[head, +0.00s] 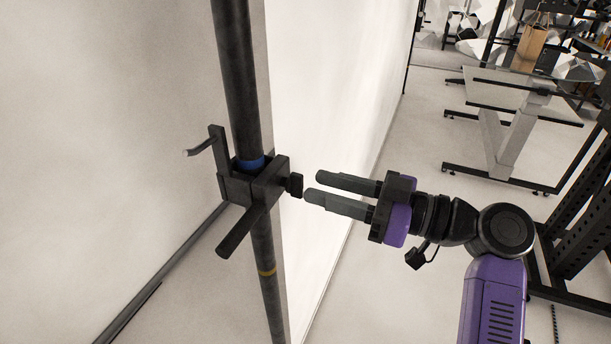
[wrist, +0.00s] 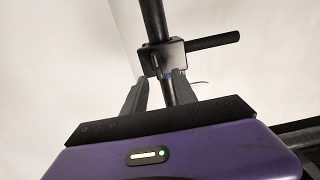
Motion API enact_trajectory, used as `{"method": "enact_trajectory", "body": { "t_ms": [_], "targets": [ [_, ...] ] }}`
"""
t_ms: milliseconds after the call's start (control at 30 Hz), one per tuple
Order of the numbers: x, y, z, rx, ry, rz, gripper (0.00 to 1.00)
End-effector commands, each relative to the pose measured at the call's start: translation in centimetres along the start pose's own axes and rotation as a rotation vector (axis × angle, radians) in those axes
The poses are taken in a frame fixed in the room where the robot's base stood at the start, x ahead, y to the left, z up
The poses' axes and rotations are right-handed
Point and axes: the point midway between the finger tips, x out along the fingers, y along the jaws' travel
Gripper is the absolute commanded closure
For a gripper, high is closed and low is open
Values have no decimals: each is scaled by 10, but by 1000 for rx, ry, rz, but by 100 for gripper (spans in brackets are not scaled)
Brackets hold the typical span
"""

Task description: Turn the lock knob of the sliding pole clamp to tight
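The black sliding clamp (head: 236,188) sits around a dark upright pole (head: 237,70), just below a blue ring (head: 250,163). Its small black lock knob (head: 294,185) sticks out on the right side, facing my gripper. A thick bar (head: 240,232) points down-left from the clamp. In the wrist view the clamp (wrist: 172,56) lies just beyond the open fingers (wrist: 160,80); the knob is hard to make out there.
A thin hooked lever (head: 198,148) stands out on the clamp's left. A yellow ring (head: 266,272) marks the pole lower down. A pale wall panel (head: 335,90) is behind the pole. A table (head: 520,95) and a black rack (head: 585,200) stand to the right.

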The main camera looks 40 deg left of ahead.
Motion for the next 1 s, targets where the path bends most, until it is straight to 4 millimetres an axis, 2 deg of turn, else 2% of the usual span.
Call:
{"method": "enact_trajectory", "body": {
  "t_ms": [100, 233, 600, 633, 800, 1000],
  "targets": [
    [18, 0, -2, 1, -1, -1, 66],
    [32, 0, -2, 2, 0, 0, 66],
    [38, 0, 0, 1, -1, 3, 66],
    [38, 0, 0, 1, -1, 3, 68],
    [38, 0, 0, 1, -1, 3, 100],
    [38, 1, 0, 6, -1, 3, 100]
  ]
}}
